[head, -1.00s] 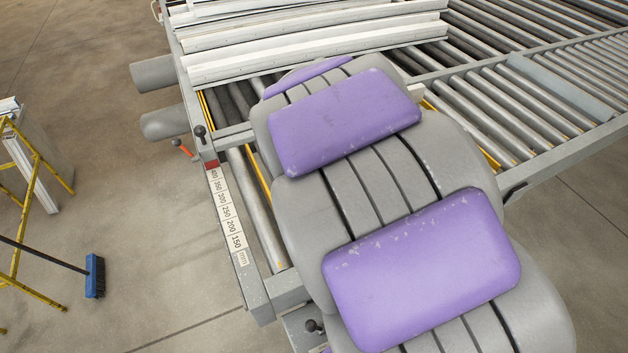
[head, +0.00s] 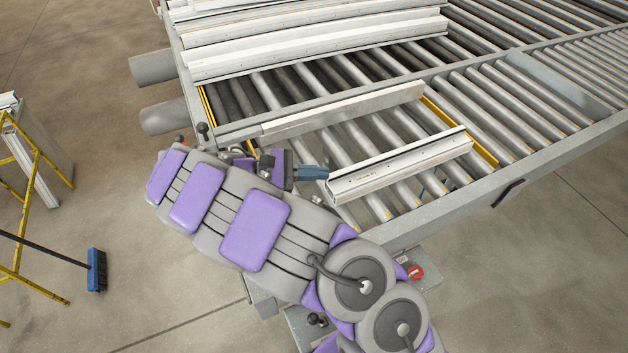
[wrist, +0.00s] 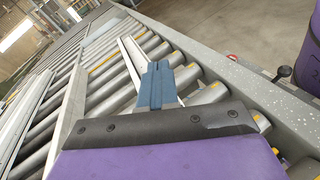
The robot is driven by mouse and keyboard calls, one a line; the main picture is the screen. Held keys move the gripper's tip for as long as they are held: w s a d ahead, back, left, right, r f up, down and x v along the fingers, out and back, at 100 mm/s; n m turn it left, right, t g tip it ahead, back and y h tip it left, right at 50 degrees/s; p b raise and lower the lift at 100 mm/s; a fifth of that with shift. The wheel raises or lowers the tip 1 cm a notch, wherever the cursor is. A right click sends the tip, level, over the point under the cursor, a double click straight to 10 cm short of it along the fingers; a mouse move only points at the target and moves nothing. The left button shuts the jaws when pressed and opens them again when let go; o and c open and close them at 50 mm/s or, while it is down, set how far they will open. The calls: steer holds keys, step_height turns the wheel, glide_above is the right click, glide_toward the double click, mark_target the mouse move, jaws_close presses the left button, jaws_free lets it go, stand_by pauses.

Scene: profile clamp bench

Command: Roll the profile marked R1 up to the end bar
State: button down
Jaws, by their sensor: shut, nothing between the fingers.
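A white profile (head: 400,166) lies across the rollers at the near side of the bench. Its small mark is too small to read, so I cannot tell if it says R1. A light grey bar (head: 345,111) runs roughly parallel to it on the far side, with bare rollers between them; it may be the end bar. My gripper (head: 312,172) has blue fingers, shut and empty, at the profile's left end; I cannot tell whether they touch it.
Several longer white profiles (head: 310,45) lie stacked on the rollers behind the grey bar. A yellow strip (head: 470,138) crosses at the right. A red button (head: 416,272) sits at the front. A yellow stand (head: 38,190) and a blue broom (head: 96,270) are on the floor at left.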

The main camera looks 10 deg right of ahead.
steer(key=a+f+n+t, duration=0.2)
steer(key=a+f, duration=0.1)
steer(key=a, duration=0.1)
steer(key=w+a+f+n+t+h, duration=0.1)
steer(key=a+f+n+t, duration=0.1)
steer(key=a+f, duration=0.1)
steer(key=w+a+f+n+t, duration=0.1)
steer(key=a+f+n+t, duration=0.1)
steer(key=a, duration=0.3)
steer(key=shift+w+a+f+n+p, duration=0.1)
steer(key=shift+a+f+n+p, duration=0.15)
steer(key=shift+f, duration=0.2)
steer(key=shift+w+f+n+p, duration=0.1)
steer(key=shift+f+n+p, duration=0.05)
steer(key=shift+f+n, duration=0.25)
steer(key=w+d+b, duration=0.1)
steer(key=w+d, duration=0.1)
steer(key=d, duration=1.1)
steer(key=shift+w+d, duration=0.3)
steer(key=shift+d, duration=0.1)
